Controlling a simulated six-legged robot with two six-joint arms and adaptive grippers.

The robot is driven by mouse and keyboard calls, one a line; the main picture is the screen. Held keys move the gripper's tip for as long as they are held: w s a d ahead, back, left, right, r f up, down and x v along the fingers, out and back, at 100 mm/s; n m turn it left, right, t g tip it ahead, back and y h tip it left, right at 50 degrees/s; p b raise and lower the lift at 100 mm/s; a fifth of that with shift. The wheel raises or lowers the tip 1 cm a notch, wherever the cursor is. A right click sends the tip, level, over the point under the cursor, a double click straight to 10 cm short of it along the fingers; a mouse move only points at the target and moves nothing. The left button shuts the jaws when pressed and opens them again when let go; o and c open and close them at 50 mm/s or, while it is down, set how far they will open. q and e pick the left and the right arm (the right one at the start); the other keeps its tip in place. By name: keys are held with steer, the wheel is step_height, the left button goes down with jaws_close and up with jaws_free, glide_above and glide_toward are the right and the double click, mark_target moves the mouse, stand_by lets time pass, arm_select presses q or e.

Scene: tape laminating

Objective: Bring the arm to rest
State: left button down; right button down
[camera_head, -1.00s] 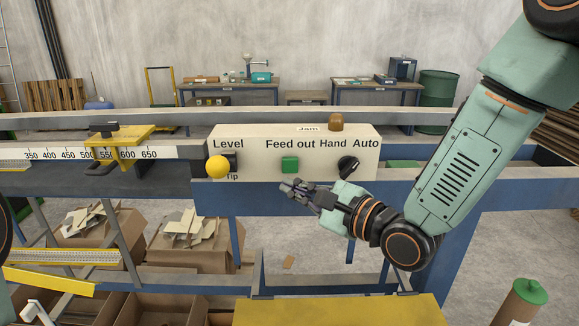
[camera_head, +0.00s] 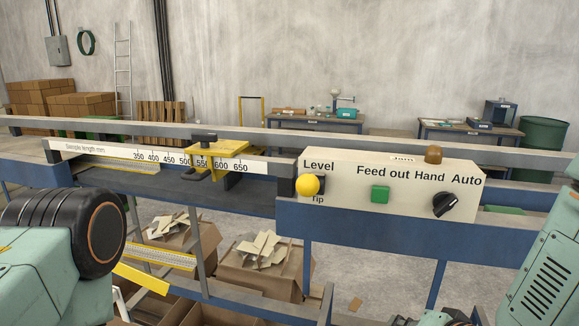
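The control panel (camera_head: 340,192) is a cream box with the labels Level, Tip, Feed out, Hand and Auto. It carries a yellow ball knob (camera_head: 307,185), a green button (camera_head: 380,194), a black rotary switch (camera_head: 444,204) and a brown knob (camera_head: 433,155) on top. My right gripper (camera_head: 402,321) barely shows at the bottom edge, below and apart from the panel. It is mostly cut off, so its fingers cannot be read. My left arm shows at the lower left, but its gripper is out of view.
A length scale (camera_head: 110,151) with a yellow sliding stop (camera_head: 216,160) runs along the machine rail. Boxes of scraps (camera_head: 262,268) stand below. Workbenches (camera_head: 470,133) and a green drum (camera_head: 543,146) stand behind.

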steer(key=s+d+f+n+g+h+b, duration=0.1)
steer(key=s+f+n+g+b, duration=0.2)
steer(key=s+f, duration=1.1)
steer(key=s+d+f+n+g+h+b, duration=0.1)
steer(key=s+f+g+b, duration=0.6)
steer(key=f, duration=1.5)
steer(key=s+n+h+b, duration=0.1)
steer(key=s+n+b, duration=0.1)
steer(key=s+b, duration=0.3)
steer(key=shift+s+d+f, duration=0.2)
steer(key=shift+s+f, duration=0.1)
steer(key=shift+s, duration=1.45)
stand_by(1.3)
